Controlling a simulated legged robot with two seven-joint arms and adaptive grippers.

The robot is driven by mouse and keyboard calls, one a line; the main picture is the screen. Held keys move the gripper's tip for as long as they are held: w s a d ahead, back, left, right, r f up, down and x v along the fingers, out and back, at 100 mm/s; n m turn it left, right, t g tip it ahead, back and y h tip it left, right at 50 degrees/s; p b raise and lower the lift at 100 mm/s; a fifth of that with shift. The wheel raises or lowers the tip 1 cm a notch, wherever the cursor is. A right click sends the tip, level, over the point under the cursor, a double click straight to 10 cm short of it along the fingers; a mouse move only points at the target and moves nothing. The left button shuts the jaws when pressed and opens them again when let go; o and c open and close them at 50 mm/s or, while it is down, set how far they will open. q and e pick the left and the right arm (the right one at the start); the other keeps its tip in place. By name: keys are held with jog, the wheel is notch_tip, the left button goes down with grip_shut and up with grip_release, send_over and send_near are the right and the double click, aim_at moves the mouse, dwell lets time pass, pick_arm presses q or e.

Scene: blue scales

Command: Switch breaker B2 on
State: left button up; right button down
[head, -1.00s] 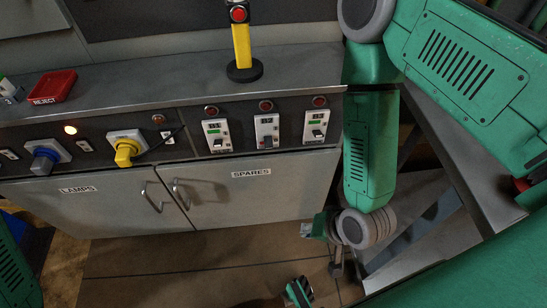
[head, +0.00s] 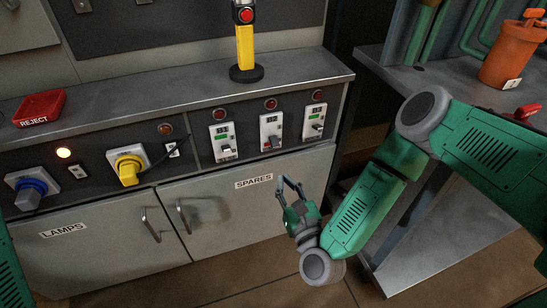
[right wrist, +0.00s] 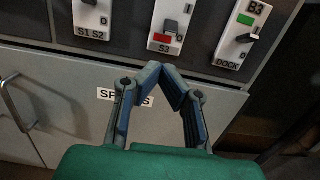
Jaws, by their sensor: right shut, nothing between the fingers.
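The middle breaker (head: 271,131) sits between the left breaker (head: 223,135) and the right breaker (head: 314,123) on the dark panel. The right wrist view shows the right one (right wrist: 243,34) labelled B3, so the middle one (right wrist: 168,28) appears to be B2, though its own label is not readable. The middle breaker shows a red window by its lever; the other two show green. My right gripper (head: 290,183) is in front of the SPARES door, below the breakers and apart from them. Its fingertips (right wrist: 163,70) meet, with nothing between them. My left gripper is out of view.
Red round lamps sit above the breakers. A yellow post (head: 244,47) with a red button stands on the ledge above. Yellow (head: 128,168) and blue (head: 31,189) rotary knobs are to the left. The SPARES door handle (head: 183,216) protrudes. A bench (head: 440,75) stands at the right.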

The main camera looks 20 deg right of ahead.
aim_at(274, 141)
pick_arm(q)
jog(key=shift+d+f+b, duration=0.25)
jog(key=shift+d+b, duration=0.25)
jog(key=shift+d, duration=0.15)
pick_arm(e)
jog(key=shift+g, duration=0.5)
jog(key=w, duration=0.6)
jog(key=w+d+r, duration=0.1)
jog(key=w, duration=0.2)
jog(key=shift+w, duration=0.35)
